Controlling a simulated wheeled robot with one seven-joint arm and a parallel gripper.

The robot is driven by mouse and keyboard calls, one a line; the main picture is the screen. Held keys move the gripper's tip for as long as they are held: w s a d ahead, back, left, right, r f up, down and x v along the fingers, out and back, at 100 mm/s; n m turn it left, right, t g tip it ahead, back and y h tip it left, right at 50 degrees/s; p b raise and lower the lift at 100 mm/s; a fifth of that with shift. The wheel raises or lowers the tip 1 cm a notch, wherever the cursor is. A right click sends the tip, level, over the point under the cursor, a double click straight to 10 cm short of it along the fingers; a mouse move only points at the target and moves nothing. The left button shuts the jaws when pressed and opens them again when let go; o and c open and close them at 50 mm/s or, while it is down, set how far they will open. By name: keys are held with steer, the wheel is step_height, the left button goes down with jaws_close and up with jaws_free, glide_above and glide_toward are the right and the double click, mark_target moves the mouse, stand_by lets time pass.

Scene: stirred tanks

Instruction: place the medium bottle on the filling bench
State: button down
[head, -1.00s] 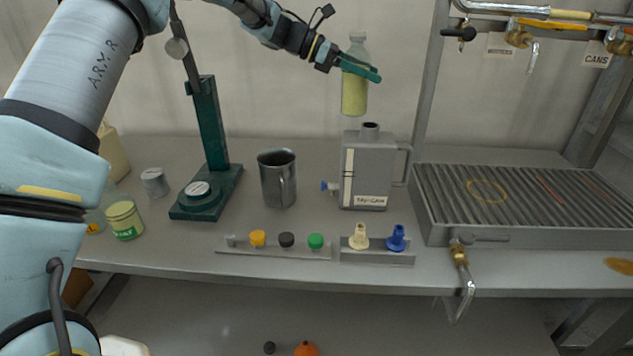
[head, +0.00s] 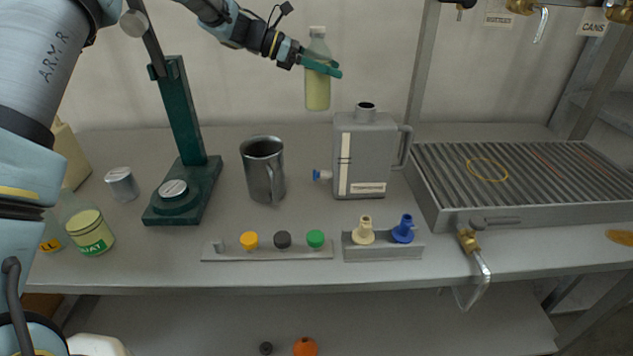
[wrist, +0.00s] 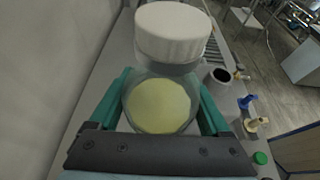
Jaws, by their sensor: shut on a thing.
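The medium bottle (head: 318,90) is clear with a white cap and pale yellow liquid. My gripper (head: 322,67) is shut on its upper part and holds it upright in the air, above the back of the filling bench (head: 330,270). In the wrist view the bottle's white cap (wrist: 172,32) and yellow contents show between the two green fingers (wrist: 165,105). The bottle's base is clear of the bench. In the head view it hangs just left of the grey can's neck.
The grey can (head: 365,155) stands below and right of the bottle. A metal jug (head: 263,170), a green stand (head: 183,150), a cap rail (head: 268,253) and a nozzle block (head: 383,249) are on the bench. A ribbed tray (head: 520,180) fills the right.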

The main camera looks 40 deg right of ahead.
step_height(320, 180, down, 17)
steer(key=p, duration=0.2)
steer(key=shift+f, duration=0.15)
steer(key=shift+f, duration=0.1)
steer(key=shift+f, duration=0.15)
jaws_free()
